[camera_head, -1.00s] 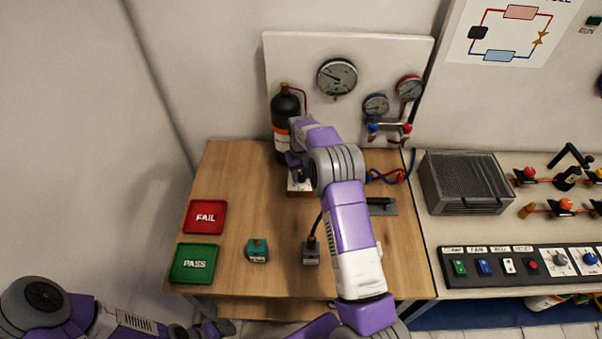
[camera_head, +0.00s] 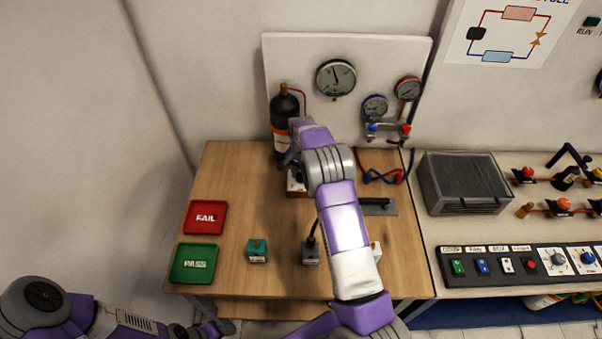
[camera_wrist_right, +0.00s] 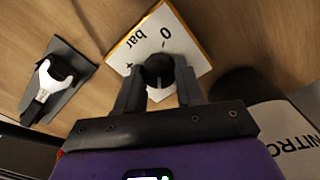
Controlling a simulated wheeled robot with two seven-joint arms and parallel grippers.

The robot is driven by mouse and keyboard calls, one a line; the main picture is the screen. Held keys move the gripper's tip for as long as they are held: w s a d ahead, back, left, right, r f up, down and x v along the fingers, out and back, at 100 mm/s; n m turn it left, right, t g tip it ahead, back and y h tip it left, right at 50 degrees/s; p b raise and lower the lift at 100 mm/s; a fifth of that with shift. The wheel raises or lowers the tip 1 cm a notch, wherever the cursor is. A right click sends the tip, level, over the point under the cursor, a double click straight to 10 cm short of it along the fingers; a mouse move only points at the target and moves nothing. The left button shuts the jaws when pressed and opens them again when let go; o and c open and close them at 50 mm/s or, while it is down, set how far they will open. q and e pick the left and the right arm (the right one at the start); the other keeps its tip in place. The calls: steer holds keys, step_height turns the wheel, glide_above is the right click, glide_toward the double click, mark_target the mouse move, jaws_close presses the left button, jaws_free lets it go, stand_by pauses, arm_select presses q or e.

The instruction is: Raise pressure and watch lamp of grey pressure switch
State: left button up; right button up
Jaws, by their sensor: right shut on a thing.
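The grey pressure switch (camera_head: 311,252) stands on the wooden table, with a black stem or lead running up from it towards my right arm. Its lamp is too small to make out. My right gripper (camera_wrist_right: 160,88) is shut on a black knob (camera_wrist_right: 160,66) on a white plate (camera_wrist_right: 140,42) marked "0", "bar" and "+". In the head view my right gripper (camera_head: 294,172) is mostly hidden by its own wrist over that plate. The large gauge (camera_head: 336,78) on the white board has its needle pointing near the top. My left gripper (camera_head: 215,328) is low at the left, its jaws unclear.
A teal switch (camera_head: 257,250) stands left of the grey one. A red FAIL tray (camera_head: 206,231) and green PASS tray (camera_head: 194,281) lie at the table's left. A dark nitrogen bottle (camera_head: 284,112) stands behind the knob plate. A dark plate with a tool (camera_wrist_right: 57,82) lies nearby.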

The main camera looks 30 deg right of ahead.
mark_target(301, 175)
steer(key=shift+r+m, duration=0.1)
steer(key=shift+m, duration=0.9)
steer(key=shift+d, duration=0.1)
steer(key=o, duration=1)
steer(key=shift+o, duration=0.2)
step_height(301, 175, up, 8)
steer(key=shift+f+p, duration=0.25)
steer(key=shift+p, duration=0.1)
